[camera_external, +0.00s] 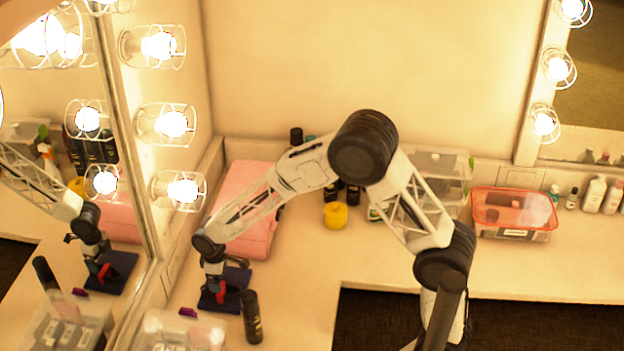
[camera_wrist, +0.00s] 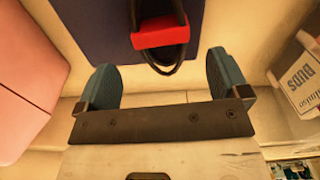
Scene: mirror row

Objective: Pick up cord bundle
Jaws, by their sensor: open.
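The cord bundle is a loop of black cord with a red band (camera_wrist: 160,33). It lies on a dark blue flat pad (camera_wrist: 95,25), seen at the top middle of the wrist view. In the external view, the red band (camera_external: 221,291) shows below my gripper (camera_external: 216,277), over the pad (camera_external: 236,285). My gripper is open, with its two blue-grey fingers (camera_wrist: 162,78) apart and nothing between them. The bundle is ahead of the fingertips in the wrist view. The far end of the loop is cut off by the frame.
A mirror with bulbs (camera_external: 172,124) is at left. A yellow jar (camera_external: 335,215) stands farther back. Counter between is clear.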

